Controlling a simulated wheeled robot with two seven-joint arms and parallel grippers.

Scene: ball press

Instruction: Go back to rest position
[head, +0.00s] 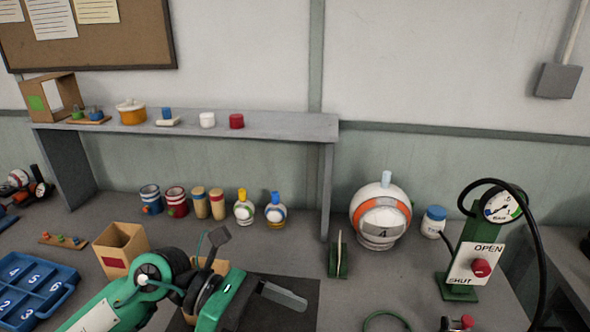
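My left arm comes in from the lower left, and its gripper (252,268) is over the front of the bench. One dark finger points up and one grey finger points right, wide apart, with nothing seen held between them. My own wrist hides part of the gripper. My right gripper is not in view. A white and orange ball (383,212) marked 4 sits on the bench at right of centre. A green post with a gauge (503,207) and an OPEN/SHUT panel (474,264) with a red knob stands further right.
A dark mat (295,315) lies under my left gripper. A cardboard box (120,248) and blue numbered tray (30,287) are at left. Cans and small bottles stand below a grey shelf (270,125). A green stand (338,258) and white jar (433,222) flank the ball.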

